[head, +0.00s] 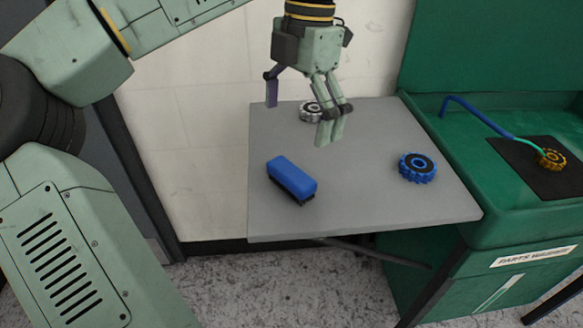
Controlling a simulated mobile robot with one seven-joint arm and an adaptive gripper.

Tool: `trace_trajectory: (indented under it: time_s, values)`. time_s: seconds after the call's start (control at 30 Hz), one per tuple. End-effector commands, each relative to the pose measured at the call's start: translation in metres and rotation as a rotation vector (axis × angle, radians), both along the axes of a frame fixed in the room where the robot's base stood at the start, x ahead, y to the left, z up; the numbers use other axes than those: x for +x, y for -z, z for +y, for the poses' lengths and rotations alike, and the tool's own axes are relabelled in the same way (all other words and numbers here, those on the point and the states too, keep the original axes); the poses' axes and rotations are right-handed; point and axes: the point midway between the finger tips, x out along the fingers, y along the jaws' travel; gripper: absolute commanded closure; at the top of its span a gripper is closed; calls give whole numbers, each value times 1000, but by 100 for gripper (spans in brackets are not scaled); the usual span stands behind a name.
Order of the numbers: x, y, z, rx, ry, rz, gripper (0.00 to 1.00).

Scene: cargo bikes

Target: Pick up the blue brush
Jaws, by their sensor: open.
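The blue brush (292,177) is a block with a blue top and dark bristles beneath. It lies on the left part of the grey table (340,218), its long side running from upper left to lower right. My gripper (298,116) is above the table, higher in the picture than the brush and apart from it. Its fingers point down, spread apart and empty. One finger looks dark purple on its left side, the other pale green.
A blue toothed wheel (417,168) lies on the table's right side. A silver toothed wheel (313,111) is at the back, partly behind my gripper. A green parts washer (530,222) with a blue hose and an orange gear (551,160) stands at the right. The table's front is clear.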

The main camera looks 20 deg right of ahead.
Motion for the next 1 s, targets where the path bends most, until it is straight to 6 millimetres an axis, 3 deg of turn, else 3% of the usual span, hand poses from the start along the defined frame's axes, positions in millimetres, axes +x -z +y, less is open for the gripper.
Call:
trace_trajectory:
  time_s: [0.27, 0.57, 0.8, 1.0]
  values:
    - [1, 38, 11, 34, -12, -5, 0]
    - [-2, 64, 11, 31, -10, -4, 0]
    - [-4, 98, 11, 30, -10, -4, 0]
    - [-5, 106, 11, 27, -10, -5, 0]
